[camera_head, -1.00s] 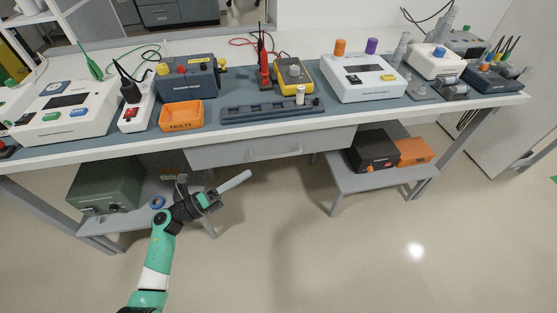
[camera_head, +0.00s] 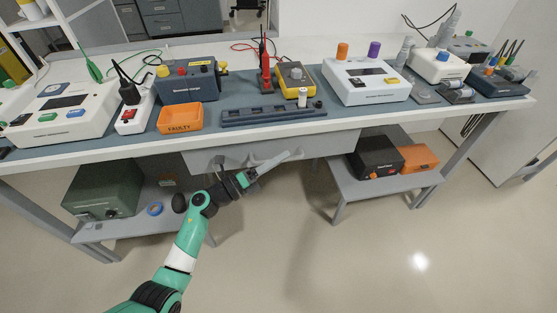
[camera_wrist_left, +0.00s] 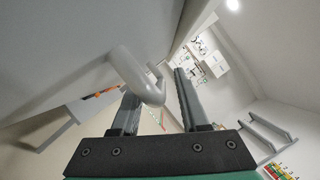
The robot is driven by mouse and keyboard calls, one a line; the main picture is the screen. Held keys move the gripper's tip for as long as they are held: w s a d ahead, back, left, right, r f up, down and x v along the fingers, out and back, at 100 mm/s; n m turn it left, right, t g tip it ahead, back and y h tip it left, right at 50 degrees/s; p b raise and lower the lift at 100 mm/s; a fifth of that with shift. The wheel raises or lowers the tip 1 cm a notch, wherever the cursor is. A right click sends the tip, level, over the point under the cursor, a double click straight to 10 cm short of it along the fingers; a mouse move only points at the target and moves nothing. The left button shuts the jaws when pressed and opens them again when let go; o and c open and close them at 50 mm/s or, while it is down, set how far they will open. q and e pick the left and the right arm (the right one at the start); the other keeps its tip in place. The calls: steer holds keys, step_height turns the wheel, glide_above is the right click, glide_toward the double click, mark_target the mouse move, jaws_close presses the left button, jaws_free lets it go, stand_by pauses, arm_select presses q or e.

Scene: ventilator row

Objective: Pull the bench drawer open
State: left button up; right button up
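The bench drawer (camera_head: 325,146) is a wide grey front under the middle of the bench top, and it looks shut. Its pale bar handle shows in the left wrist view (camera_wrist_left: 138,76), reaching in between the two fingers. My left gripper (camera_head: 282,158) is at the drawer front, over the handle, and hides part of it in the head view. In the left wrist view its fingers (camera_wrist_left: 156,102) are apart, with the handle's near end close to the left finger. I cannot tell whether they touch. My right gripper is in neither view.
The bench top carries an orange bin (camera_head: 181,118), a dark rack (camera_head: 272,114) and several instruments. A green box (camera_head: 104,189) stands on a low shelf at left. A black box (camera_head: 376,157) and an orange box (camera_head: 420,158) stand on the right shelf. The floor before the drawer is clear.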

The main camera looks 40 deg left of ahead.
arm_select(q)
jaws_close()
stand_by(1.3)
